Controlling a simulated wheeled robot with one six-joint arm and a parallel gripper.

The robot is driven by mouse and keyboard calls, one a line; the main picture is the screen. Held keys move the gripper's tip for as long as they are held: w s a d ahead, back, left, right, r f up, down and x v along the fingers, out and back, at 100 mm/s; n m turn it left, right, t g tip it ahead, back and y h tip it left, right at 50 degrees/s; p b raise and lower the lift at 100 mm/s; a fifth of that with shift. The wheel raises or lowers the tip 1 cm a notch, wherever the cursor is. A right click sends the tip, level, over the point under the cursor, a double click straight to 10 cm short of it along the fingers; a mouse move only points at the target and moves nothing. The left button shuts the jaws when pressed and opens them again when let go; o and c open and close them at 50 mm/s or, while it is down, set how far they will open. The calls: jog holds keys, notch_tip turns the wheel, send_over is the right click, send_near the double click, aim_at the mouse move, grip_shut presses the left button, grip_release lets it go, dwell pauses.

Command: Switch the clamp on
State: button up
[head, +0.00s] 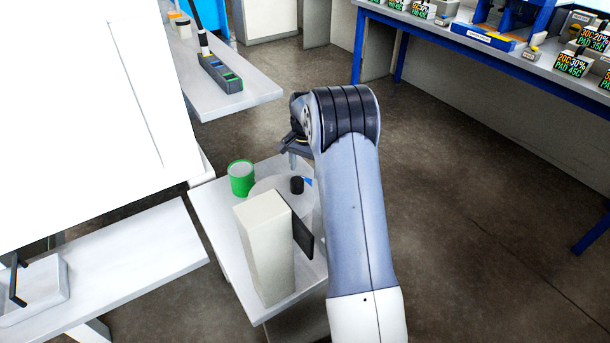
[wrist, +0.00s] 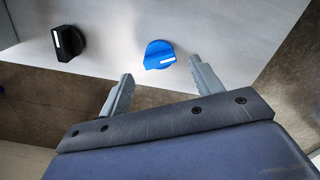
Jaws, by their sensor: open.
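A blue knob (wrist: 159,54) with a white mark sits on a pale grey surface in the wrist view. A black knob (wrist: 68,42) with a white mark sits to its left, apart from it. No label shows which one works the clamp, and I cannot make out the clamp itself. My gripper (wrist: 161,72) is open, its two fingers on either side of the blue knob's near side, not closed on it. In the head view my gripper (head: 293,160) hangs above the small table, near the black knob (head: 297,185) and a sliver of the blue knob (head: 309,182).
The small table (head: 215,213) holds a green cup (head: 241,179) and a tall beige box (head: 264,240) with a dark panel. A white bench (head: 120,265) is at the left. A bench with a grey switch box (head: 220,75) stands behind. Floor on the right is clear.

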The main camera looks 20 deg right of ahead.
aim_at(305, 178)
notch_tip(305, 178, up, 7)
dwell(0.3)
jog(key=shift+f, duration=0.15)
notch_tip(305, 178, down, 11)
jog(key=shift+r, duration=0.1)
dwell(0.4)
jog(key=shift+r, duration=0.1)
dwell(0.4)
